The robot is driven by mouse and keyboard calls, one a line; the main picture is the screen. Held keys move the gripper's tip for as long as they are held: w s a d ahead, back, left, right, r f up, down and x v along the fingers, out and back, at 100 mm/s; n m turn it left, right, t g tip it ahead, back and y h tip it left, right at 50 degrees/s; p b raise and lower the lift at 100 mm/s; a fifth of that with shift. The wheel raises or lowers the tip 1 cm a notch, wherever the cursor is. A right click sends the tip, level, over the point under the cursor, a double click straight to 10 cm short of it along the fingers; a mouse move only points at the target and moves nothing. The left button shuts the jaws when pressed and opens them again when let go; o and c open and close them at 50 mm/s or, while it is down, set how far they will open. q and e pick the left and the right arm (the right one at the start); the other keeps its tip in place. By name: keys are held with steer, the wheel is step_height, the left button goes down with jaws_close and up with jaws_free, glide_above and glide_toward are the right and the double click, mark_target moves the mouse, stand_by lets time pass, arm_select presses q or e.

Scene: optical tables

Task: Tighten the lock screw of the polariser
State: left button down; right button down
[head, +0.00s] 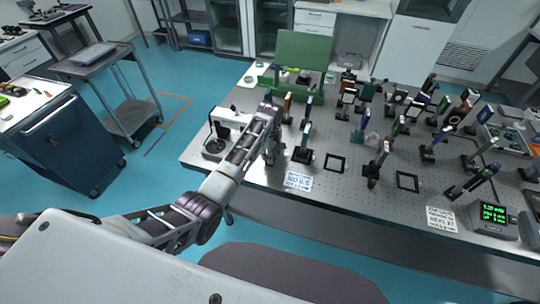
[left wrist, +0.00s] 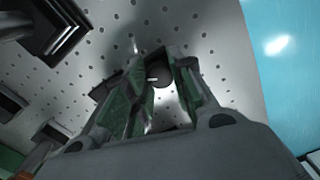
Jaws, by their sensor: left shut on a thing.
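My left gripper (head: 272,154) points down over the near left part of the optical table, partly hidden by its own arm. In the left wrist view its two green-lined fingers (left wrist: 158,88) are closed in around a small dark round part (left wrist: 159,77) with a light mark, which looks like the polariser's lock screw. The fingers hide most of the mount, so I cannot tell its angle or how tight the screw is. My right gripper is not in view.
The perforated optical table (head: 236,171) carries several post-mounted optics right of my gripper. A white instrument (head: 219,140) stands close on its left. A label card (head: 298,181) lies in front, and a readout box (head: 492,216) stands at the right.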

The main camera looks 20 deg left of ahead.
arm_select(q)
steer(key=n, duration=0.3)
steer(key=shift+d+n, duration=0.1)
steer(key=shift+n, duration=1.2)
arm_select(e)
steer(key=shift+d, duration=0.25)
arm_select(q)
steer(key=c, duration=1.2)
jaws_free()
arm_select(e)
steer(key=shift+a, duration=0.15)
arm_select(q)
steer(key=shift+r, duration=0.2)
step_height(320, 180, up, 12)
steer(key=shift+f, duration=0.2)
